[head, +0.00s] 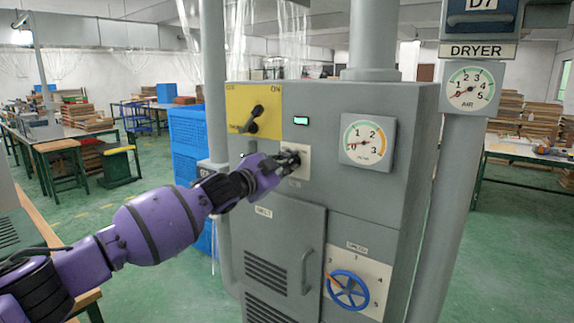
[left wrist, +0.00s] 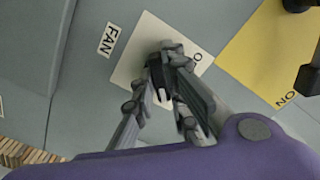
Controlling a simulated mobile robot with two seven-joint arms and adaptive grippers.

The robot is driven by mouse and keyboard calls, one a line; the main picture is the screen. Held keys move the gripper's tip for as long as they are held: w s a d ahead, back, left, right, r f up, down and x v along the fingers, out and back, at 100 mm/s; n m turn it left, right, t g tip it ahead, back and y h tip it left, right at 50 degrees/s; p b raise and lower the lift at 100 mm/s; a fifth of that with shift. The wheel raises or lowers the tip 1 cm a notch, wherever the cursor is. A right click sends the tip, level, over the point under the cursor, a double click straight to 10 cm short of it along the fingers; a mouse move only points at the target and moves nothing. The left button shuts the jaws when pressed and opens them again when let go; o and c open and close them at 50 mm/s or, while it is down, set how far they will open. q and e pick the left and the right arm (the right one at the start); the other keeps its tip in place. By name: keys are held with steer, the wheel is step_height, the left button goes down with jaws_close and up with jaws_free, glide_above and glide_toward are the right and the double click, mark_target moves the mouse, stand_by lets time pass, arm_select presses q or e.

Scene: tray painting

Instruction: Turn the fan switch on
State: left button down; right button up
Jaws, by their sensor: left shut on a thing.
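The fan switch (left wrist: 157,76) is a small black knob on a pale square plate (left wrist: 134,62), with a FAN label (left wrist: 108,40) beside it in the left wrist view. In the head view the plate (head: 304,151) is on the front of the grey cabinet, and the knob is mostly hidden by my fingers. My left gripper (head: 291,159) is at the plate, its dark fingers shut around the knob; it also shows in the left wrist view (left wrist: 158,68). Which way the knob points is hard to tell. My right gripper is not in view.
The grey cabinet (head: 410,130) carries a yellow panel (head: 240,97) with a black lever, a green-lit indicator (head: 301,121), a round gauge (head: 368,140), a blue handwheel (head: 347,289) and a door handle (head: 307,272). A grey post (head: 213,80) stands just left of it.

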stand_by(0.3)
arm_select(q)
steer(key=c, duration=1.8)
jaws_free()
steer(key=shift+o, duration=0.2)
steer(key=v, duration=1.2)
